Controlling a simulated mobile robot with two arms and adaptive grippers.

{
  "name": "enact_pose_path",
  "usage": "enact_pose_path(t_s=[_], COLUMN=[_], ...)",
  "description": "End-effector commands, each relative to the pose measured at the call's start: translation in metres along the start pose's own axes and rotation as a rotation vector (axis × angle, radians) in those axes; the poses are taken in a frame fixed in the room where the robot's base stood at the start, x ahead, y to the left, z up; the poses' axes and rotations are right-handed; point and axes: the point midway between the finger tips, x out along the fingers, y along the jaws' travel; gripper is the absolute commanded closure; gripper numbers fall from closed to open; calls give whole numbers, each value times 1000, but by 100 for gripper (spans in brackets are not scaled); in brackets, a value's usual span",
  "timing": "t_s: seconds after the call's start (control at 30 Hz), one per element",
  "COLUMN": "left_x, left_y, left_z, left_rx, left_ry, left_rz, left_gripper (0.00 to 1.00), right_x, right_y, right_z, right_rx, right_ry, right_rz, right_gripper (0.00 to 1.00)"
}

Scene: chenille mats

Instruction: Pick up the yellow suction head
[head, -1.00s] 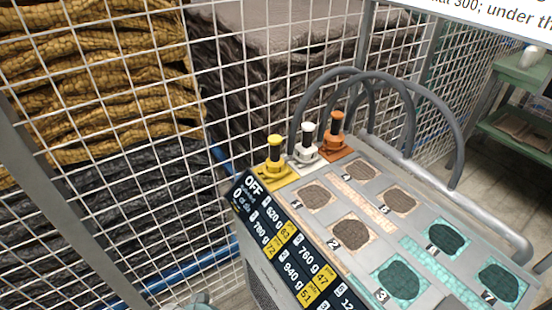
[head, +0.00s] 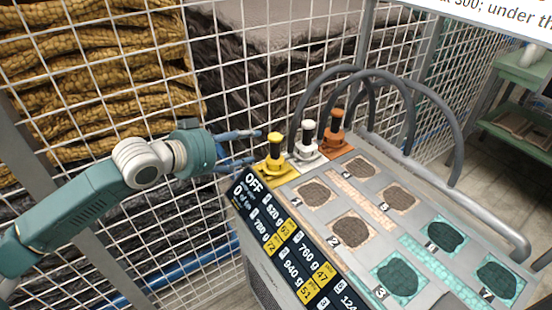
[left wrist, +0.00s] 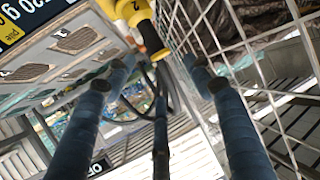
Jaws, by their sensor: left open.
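The yellow suction head (head: 275,153) stands upright on a yellow base at the far left corner of the grey console, with a black collar below its yellow top. It also shows in the left wrist view (left wrist: 130,12), at the top edge and partly cut off. My left gripper (head: 253,147) comes in level from the left, its blue fingers spread and empty. The fingertips are just left of the yellow head and seem not to touch it. In the left wrist view the fingers (left wrist: 158,82) are apart, with nothing held between them. My right gripper is not in view.
A white head (head: 307,142) and an orange head (head: 336,132) stand close to the right of the yellow one. Grey hoses (head: 462,130) arch behind them. The console top (head: 375,225) holds numbered textile patches. A white wire mesh (head: 215,60) stands close behind.

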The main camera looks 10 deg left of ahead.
Motion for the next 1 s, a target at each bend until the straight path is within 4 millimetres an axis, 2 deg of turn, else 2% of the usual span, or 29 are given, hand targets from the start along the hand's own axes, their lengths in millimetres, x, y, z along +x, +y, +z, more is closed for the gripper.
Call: enact_pose_path(t_s=[0.07,0.2,0.33,0.57,0.8,1.0], left_x=[3,24,44,61,96,106], left_y=[-5,-4,-5,-2,2,2], left_z=[-7,-9,-8,-6,0,2], left_rx=[-6,-9,-8,-7,-6,-3], left_ry=[11,14,13,11,12,11], left_rz=[-3,-1,-2,-1,-3,-3], left_gripper=[46,46,46,46,46,46], right_x=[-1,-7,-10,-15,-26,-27], right_y=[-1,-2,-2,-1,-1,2], right_z=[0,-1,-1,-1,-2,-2], right_rx=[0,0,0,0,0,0], right_ry=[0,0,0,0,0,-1], right_rz=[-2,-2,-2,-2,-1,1], right_gripper=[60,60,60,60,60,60])
